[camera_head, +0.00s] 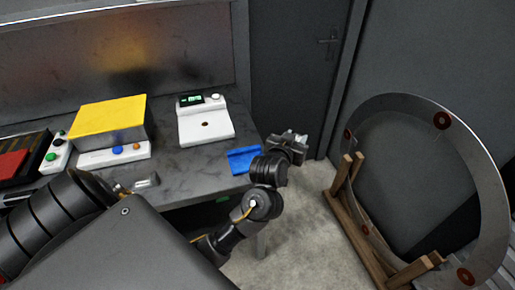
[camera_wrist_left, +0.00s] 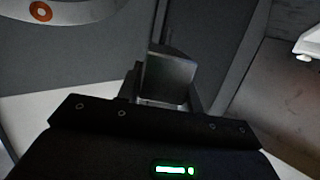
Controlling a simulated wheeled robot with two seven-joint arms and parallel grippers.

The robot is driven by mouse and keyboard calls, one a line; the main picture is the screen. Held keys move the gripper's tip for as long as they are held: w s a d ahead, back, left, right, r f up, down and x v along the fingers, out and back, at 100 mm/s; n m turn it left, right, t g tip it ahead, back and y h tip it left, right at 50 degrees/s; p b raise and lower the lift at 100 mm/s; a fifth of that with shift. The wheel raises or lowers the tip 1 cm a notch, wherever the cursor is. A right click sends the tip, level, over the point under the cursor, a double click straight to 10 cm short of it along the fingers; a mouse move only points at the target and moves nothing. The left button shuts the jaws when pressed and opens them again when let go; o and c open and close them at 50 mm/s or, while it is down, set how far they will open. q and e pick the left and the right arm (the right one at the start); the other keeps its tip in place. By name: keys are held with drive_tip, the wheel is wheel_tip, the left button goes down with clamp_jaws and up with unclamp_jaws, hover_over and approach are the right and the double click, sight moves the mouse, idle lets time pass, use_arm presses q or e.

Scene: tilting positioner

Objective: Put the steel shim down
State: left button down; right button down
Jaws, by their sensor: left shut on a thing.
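My left gripper (camera_head: 291,144) is out past the right end of the grey bench, in the air beside the blue tray (camera_head: 243,159). In the left wrist view my left gripper (camera_wrist_left: 167,92) is shut on a grey metal piece, the steel shim (camera_wrist_left: 168,73). The shim stands out beyond the fingers and touches nothing else that I can see. In the head view I cannot separate the shim from the metal fingers. My right gripper cannot be made out in either view.
The bench (camera_head: 190,185) carries a white device with a green display (camera_head: 206,125), a yellow-topped block (camera_head: 108,113), button boxes and a small metal piece (camera_head: 146,181). A large steel ring (camera_head: 490,180) stands in a wooden cradle (camera_head: 357,228) at right. Floor lies between.

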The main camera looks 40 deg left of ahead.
use_arm(q)
drive_tip(key=a+f, duration=0.2)
drive_tip(key=a, duration=0.1)
drive_tip(key=s+a+f, duration=0.1)
drive_tip(key=a+f, duration=0.1)
drive_tip(key=a, duration=0.1)
drive_tip(key=a+f+p, duration=0.1)
drive_tip(key=a+f, duration=0.2)
drive_tip(key=shift+s+a, duration=0.35)
drive_tip(key=shift+s, duration=0.05)
drive_tip(key=shift+s+a+f, duration=0.1)
drive_tip(key=shift+a+f, duration=0.4)
drive_tip(key=shift+f, duration=0.1)
wheel_tip(320, 180, down, 2)
drive_tip(key=shift+a+f+p, duration=0.1)
drive_tip(key=shift+a+p, duration=0.05)
drive_tip(key=shift+p, duration=0.65)
drive_tip(key=shift+f, duration=0.6)
drive_tip(key=c, duration=0.9)
unclamp_jaws()
drive_tip(key=shift+f, duration=0.15)
